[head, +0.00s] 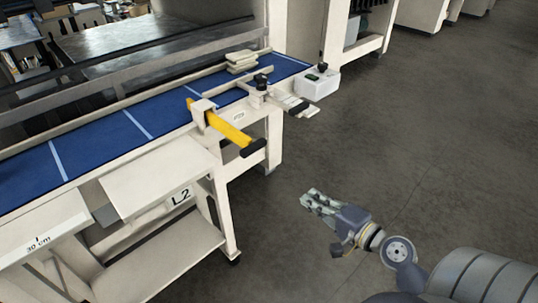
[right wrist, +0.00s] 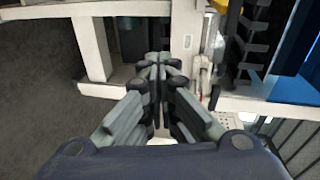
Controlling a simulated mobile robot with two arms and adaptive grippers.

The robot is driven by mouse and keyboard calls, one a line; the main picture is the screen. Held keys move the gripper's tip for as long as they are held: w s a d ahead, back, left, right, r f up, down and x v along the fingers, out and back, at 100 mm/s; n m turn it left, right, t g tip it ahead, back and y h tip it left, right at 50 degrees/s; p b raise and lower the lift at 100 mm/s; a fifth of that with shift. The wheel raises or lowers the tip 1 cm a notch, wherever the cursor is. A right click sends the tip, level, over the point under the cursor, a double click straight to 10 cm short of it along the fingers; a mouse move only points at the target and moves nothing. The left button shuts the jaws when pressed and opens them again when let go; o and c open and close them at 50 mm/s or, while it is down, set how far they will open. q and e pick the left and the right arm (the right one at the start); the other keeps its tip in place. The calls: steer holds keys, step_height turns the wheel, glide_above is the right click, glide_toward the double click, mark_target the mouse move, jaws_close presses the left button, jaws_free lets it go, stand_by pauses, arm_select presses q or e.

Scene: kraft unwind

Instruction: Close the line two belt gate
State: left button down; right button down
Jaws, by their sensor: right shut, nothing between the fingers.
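The belt gate appears as a yellow bar (head: 228,129) with a black grip (head: 253,148) at its end. It is held in a white bracket (head: 201,107) on the near edge of the blue belt (head: 98,145) and sticks out past that edge over the aisle. The frame below carries an L2 label (head: 181,197). My right gripper (head: 306,199) is shut and empty over the floor, right of the bar and apart from it. In the right wrist view its closed fingers (right wrist: 160,72) point toward the white frame. My left gripper is out of view.
A lower shelf (head: 157,262) juts out at left. The dark floor (head: 420,120) at right is clear.

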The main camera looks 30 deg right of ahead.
mark_target(226, 122)
step_height(226, 122, up, 10)
steer(key=s+a+f+t+y, duration=0.1)
steer(key=a+t+y, duration=0.1)
steer(key=a, duration=0.1)
steer(key=p+x, duration=0.2)
steer(key=x, duration=0.2)
steer(key=p+x, duration=0.2)
steer(key=x, duration=0.2)
steer(key=p+x, duration=0.2)
steer(key=x, duration=0.2)
steer(key=shift+w+r, duration=0.3)
steer(key=shift+r, duration=0.05)
steer(key=shift+w+f+p, duration=0.1)
steer(key=shift+w+p, duration=0.25)
steer(key=shift+w, duration=0.15)
steer(key=shift+a+f, duration=0.1)
steer(key=shift+w, duration=0.1)
steer(key=b+x, duration=0.1)
steer(key=x, duration=0.7)
steer(key=b+x, duration=0.1)
steer(key=x, duration=0.7)
steer(key=shift+w+a+f, duration=0.1)
steer(key=shift+w+f, duration=0.05)
steer(key=shift+f, duration=0.05)
steer(key=shift+w+a, duration=0.1)
steer(key=shift+w, duration=0.45)
steer(key=shift+r, duration=0.3)
